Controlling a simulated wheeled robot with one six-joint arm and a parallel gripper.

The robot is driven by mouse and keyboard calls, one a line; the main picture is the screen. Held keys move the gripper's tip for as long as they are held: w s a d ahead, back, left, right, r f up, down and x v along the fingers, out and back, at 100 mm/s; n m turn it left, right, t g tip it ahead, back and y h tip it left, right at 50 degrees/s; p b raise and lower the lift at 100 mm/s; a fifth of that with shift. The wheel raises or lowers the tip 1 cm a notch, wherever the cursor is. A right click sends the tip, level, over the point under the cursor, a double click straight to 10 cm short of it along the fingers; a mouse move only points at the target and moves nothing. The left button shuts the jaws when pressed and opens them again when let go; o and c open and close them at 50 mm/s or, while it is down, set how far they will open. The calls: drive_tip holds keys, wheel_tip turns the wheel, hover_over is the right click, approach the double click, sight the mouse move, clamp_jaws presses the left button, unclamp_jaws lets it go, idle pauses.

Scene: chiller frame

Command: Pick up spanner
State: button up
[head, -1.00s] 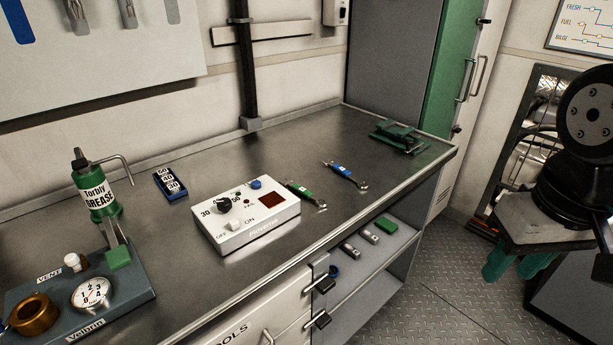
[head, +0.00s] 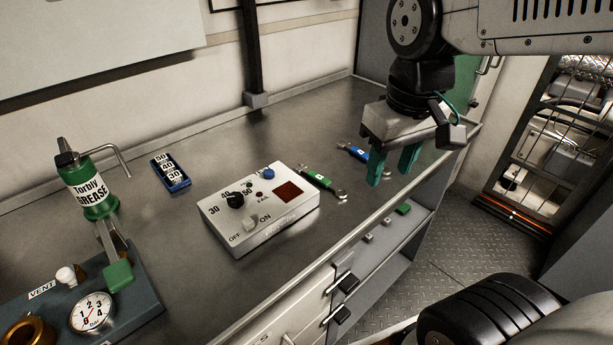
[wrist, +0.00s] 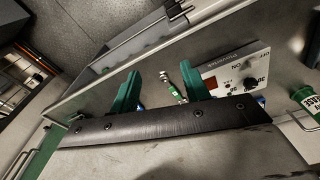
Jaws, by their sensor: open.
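Two spanners lie on the steel worktop. The green-handled spanner (head: 320,183) lies just right of the white control box. The blue-handled spanner (head: 351,149) lies farther back to the right, partly hidden behind my gripper. My gripper (head: 392,177) is open and empty, with its green fingers pointing down above the worktop near the front edge, right of the green spanner. In the wrist view, the green spanner (wrist: 174,88) shows between and beyond the open fingers (wrist: 161,88). The blue spanner is not clearly seen there.
The white control box (head: 258,220) stands left of the green spanner. Open shelves (head: 390,240) sit below the front edge.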

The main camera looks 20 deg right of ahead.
drive_tip(key=w+a+f+n, duration=0.1)
drive_tip(key=w+f+n, duration=0.15)
drive_tip(key=w, duration=0.85)
drive_tip(key=n+g, duration=0.1)
drive_tip(key=n, duration=0.1)
hover_over(322, 178)
drive_tip(key=s, duration=0.1)
wheel_tip(322, 178, down, 6)
drive_tip(key=f, duration=0.5)
drive_tip(key=w+f, duration=0.1)
drive_tip(key=f, duration=0.1)
drive_tip(key=shift+f, duration=0.8)
clamp_jaws()
